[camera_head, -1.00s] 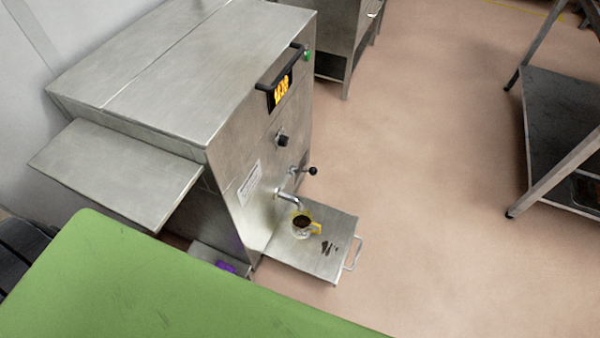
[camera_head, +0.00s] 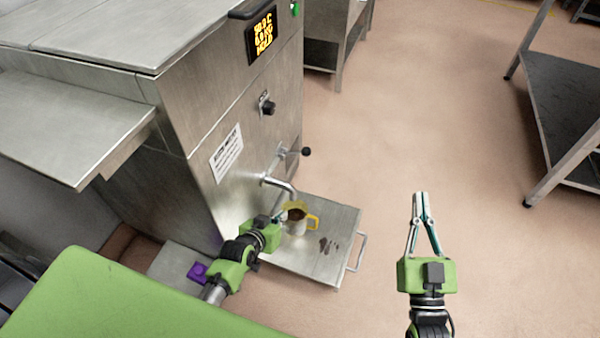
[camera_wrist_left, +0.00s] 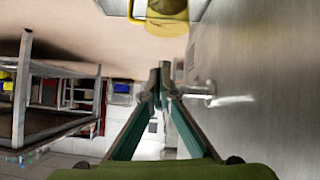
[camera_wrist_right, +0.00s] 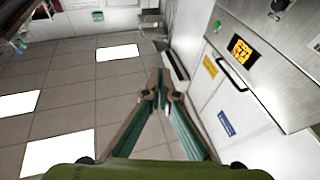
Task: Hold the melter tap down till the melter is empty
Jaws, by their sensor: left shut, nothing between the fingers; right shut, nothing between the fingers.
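The melter (camera_head: 190,140) is a large steel cabinet with a lit orange display (camera_head: 263,35). Its tap lever (camera_head: 306,152) ends in a black ball and sticks out above the curved spout (camera_head: 283,186). A jug (camera_head: 297,225) with a yellow handle and brown contents stands under the spout on the drip tray (camera_head: 335,215). My left gripper (camera_head: 283,211) is shut and empty, low beside the jug and below the lever. In the left wrist view the yellow jug (camera_wrist_left: 160,20) is beyond its fingertips. My right gripper (camera_head: 420,195) is shut and empty, over open floor.
Brown spills (camera_head: 328,245) mark the drip tray, which has a handle (camera_head: 357,252). A green surface (camera_head: 95,300) fills the lower left. A steel side shelf (camera_head: 75,120) juts from the melter. A dark-shelved rack (camera_head: 565,100) stands right; the floor between is clear.

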